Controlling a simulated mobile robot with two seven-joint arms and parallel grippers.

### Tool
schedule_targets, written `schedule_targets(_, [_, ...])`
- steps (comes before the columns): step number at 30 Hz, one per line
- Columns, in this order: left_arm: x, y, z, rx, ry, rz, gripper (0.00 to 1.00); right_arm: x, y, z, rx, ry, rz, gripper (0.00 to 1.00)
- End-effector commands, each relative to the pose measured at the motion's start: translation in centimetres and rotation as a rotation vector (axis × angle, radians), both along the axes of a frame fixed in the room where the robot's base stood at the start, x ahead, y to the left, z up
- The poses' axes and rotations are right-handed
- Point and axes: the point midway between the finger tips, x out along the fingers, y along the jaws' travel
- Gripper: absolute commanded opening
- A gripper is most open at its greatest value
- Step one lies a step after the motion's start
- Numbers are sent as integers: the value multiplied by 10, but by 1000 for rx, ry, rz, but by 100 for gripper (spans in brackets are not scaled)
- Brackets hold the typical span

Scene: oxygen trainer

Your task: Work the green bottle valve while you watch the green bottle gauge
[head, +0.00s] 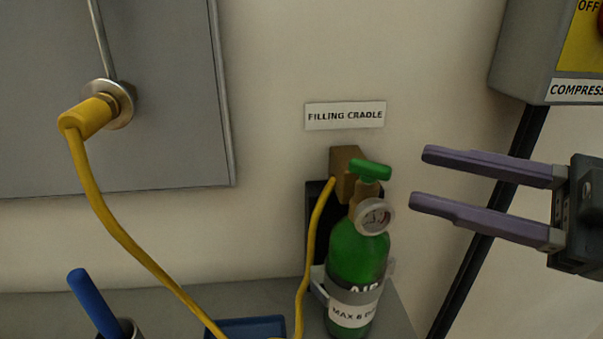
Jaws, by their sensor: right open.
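The green bottle (356,262) stands upright in the filling cradle on the bench, marked "AIR" and "MAX 6", with the rest of the label unclear. The green bottle valve (370,170) is a green T-shaped handle on its brass neck. The green bottle gauge (375,217) is a round dial facing me below the valve; its reading is too small to tell. My right gripper (418,176) is open and empty, to the right of the valve and apart from it, fingers pointing left. My left gripper is not in view.
A yellow hose (119,237) runs from a wall fitting down to the bench and up to the brass block (345,170) behind the bottle. A blue tray (253,328) and a blue-handled item (94,303) are at the lower left. The compressor box (518,50) hangs at upper right.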

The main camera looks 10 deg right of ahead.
Motion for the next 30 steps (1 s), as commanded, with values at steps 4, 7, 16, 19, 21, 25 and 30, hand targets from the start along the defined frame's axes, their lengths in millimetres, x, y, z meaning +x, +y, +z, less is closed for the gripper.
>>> schedule_targets(4, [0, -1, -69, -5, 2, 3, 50, 4, -5, -21, -443, -546, 9, 44])
schedule_targets(7, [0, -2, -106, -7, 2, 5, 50, 3, -6, -21, -785, -966, 14, 44])
schedule_targets(16, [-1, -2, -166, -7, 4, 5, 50, -8, 4, -6, -1517, -1887, 7, 44])
schedule_targets(19, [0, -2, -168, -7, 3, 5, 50, -10, 6, -1, -1595, -1986, 2, 44])
schedule_targets(21, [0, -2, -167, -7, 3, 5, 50, -9, 8, 2, -1612, -2008, 0, 44])
schedule_targets(25, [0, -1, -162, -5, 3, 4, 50, -5, 13, 5, -1610, -2008, -3, 44])
schedule_targets(30, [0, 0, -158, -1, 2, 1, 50, 4, 24, 6, -1610, -2009, -1, 44])
